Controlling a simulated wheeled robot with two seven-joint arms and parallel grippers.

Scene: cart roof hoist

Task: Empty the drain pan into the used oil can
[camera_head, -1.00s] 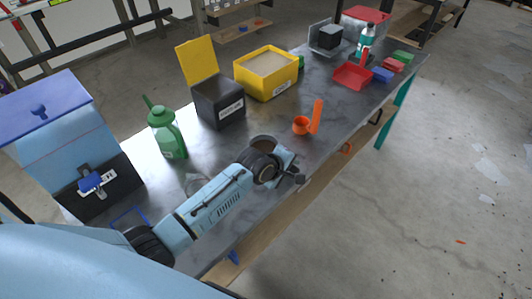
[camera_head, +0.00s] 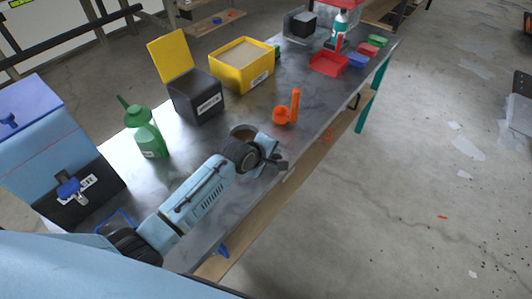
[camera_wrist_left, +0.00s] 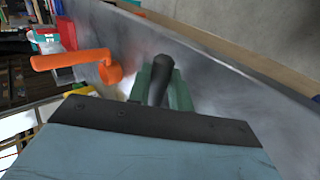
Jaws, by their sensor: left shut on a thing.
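A round pan with a grey rim (camera_head: 238,128) and a brown inside stands at the table's middle, partly hidden behind my left wrist; it looks like the drain pan. My left gripper (camera_head: 278,162) is just in front of it, low over the table. In the left wrist view a dark handle (camera_wrist_left: 160,72) lies between its greenish fingers, which are shut on it. I cannot tell for certain whether this handle belongs to the pan. A black box (camera_head: 197,100) with a raised yellow lid bears a label I cannot read. I cannot tell which container is the used oil can.
An orange cup with an upright handle (camera_head: 284,115) stands to the right of the pan. A green spouted can (camera_head: 147,135), a yellow bin (camera_head: 240,78) and a blue-and-black box (camera_head: 75,190) stand around it. A red tray (camera_head: 328,64) lies at the far end.

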